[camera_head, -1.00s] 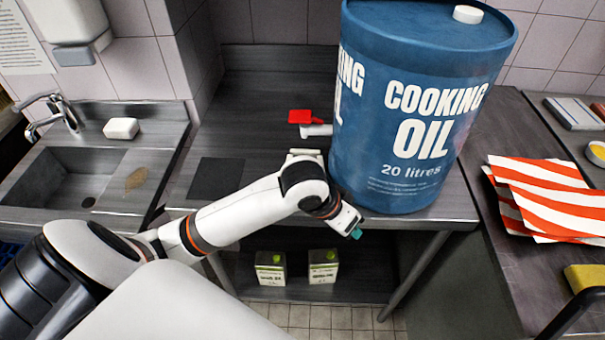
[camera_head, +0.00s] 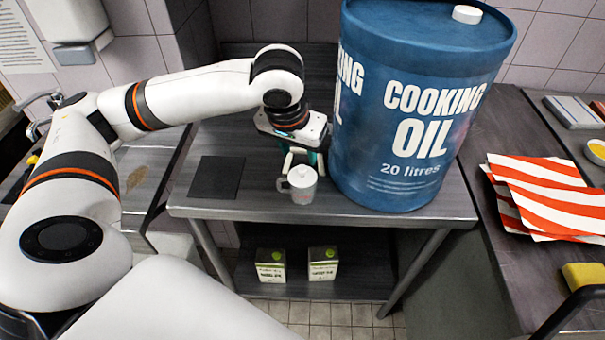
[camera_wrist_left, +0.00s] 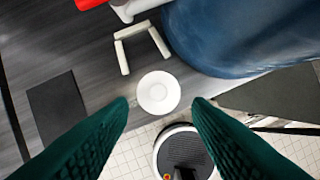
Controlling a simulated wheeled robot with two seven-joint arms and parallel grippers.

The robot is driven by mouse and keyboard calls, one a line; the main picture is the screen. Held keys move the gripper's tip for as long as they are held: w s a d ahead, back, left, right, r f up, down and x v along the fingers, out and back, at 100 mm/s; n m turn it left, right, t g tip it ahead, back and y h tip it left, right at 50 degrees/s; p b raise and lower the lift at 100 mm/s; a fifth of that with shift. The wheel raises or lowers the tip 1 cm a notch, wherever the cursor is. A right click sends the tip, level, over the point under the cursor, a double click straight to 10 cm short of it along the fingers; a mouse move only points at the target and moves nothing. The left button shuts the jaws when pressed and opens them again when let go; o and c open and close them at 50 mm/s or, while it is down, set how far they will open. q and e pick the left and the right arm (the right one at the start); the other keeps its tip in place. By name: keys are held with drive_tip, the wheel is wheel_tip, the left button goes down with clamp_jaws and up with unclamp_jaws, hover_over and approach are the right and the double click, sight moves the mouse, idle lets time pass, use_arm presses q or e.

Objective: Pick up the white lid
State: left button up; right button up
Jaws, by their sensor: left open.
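The white lid (camera_head: 301,176) sits on a pale mug (camera_head: 303,193) near the front edge of the middle table, just left of the big blue drum. In the left wrist view the lid (camera_wrist_left: 158,92) is a round white disc with a small raised centre. My left gripper (camera_head: 300,156) is open, just above and behind the mug in the head view. In the left wrist view its two teal fingers (camera_wrist_left: 161,104) are spread apart, with the lid showing between and slightly beyond their tips. It holds nothing. My right gripper is not in view.
The blue cooking oil drum (camera_head: 405,110) stands close to the right of my left gripper. A white U-shaped bracket (camera_wrist_left: 125,56) is beside the lid, with a red object (camera_wrist_left: 90,3) farther back. A flat black mat (camera_head: 217,177) lies to the left. Two cartons stand on the shelf below.

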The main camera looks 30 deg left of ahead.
sight(302, 168)
use_arm(q)
drive_tip(key=x, duration=0.6)
drive_tip(key=shift+a+f+p, duration=0.1)
drive_tip(key=shift+f+p, duration=0.25)
drive_tip(key=shift+p, duration=0.05)
clamp_jaws()
